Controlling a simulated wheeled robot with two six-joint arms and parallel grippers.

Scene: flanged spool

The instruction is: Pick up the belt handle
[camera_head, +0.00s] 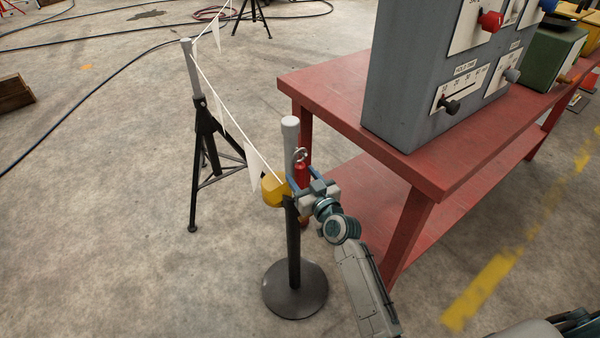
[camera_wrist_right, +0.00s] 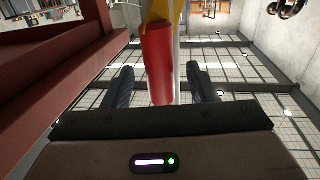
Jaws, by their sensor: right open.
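The belt handle appears to be the red cylinder (camera_head: 302,172) at the top of the black stanchion post (camera_head: 293,245), beside a yellow block (camera_head: 274,190). In the right wrist view the red handle (camera_wrist_right: 158,62) stands between my two dark fingers, with a visible gap on each side. My right gripper (camera_head: 304,183) is open at the handle, reaching in from the lower right; it also shows in the wrist view (camera_wrist_right: 160,80). The fingers partly hide the yellow block and post top in the head view. My left gripper is not in view.
A red table (camera_head: 440,175) with a grey control box (camera_head: 410,80) stands close on the right. A black tripod stand (camera_head: 207,140) holds the far end of a line with white pennants (camera_head: 255,165). The round post base (camera_head: 295,290) rests on concrete. Floor at left is mostly clear.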

